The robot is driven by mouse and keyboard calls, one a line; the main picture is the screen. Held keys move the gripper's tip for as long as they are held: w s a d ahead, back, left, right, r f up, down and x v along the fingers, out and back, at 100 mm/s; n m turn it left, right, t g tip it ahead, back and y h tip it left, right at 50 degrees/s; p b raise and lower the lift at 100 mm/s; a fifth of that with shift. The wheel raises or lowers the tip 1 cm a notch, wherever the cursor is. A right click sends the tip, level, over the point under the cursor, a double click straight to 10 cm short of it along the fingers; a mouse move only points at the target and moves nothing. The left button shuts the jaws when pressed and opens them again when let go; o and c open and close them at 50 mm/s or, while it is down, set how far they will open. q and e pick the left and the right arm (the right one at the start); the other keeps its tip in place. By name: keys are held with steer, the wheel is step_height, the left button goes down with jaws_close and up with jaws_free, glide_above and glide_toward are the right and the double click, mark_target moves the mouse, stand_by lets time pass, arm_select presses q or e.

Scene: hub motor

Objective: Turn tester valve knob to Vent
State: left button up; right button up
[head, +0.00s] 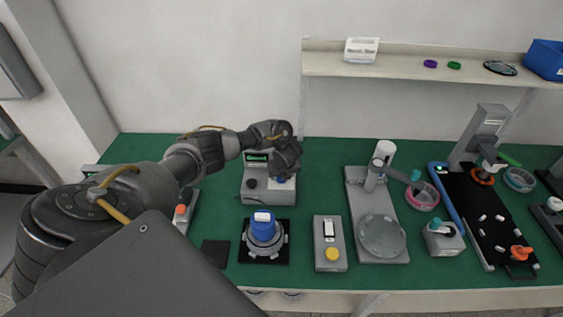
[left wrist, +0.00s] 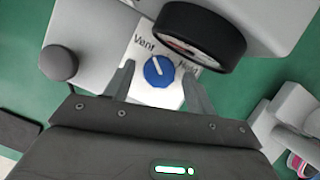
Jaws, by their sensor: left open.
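The tester (head: 256,197) is a light grey box with a lit display, on the green bench in the head view. Its blue valve knob (left wrist: 158,71) shows in the left wrist view on a white plate with the labels "Vent" and "Hold". The knob's white pointer line points up and slightly left, roughly at "Vent". My left gripper (left wrist: 158,76) is open, with one finger on each side of the knob; gaps show, and contact cannot be told. In the head view my left gripper (head: 286,168) covers most of the knob. My right gripper is not in view.
A round black-rimmed gauge (left wrist: 204,37) stands close beyond the knob. A dark round button (left wrist: 58,63) is at the left. In front of the tester are a blue-topped hub motor (head: 263,228) on a black mat and a grey switch box (head: 329,245). A stand (head: 381,238) is at the right.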

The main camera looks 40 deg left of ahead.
arm_select(q)
steer(key=v, duration=0.5)
steer(key=shift+r, duration=0.2)
steer(key=p+v, duration=0.3)
steer(key=v, duration=0.2)
steer(key=shift+s+d+r, duration=0.1)
steer(key=shift+s+r, duration=0.05)
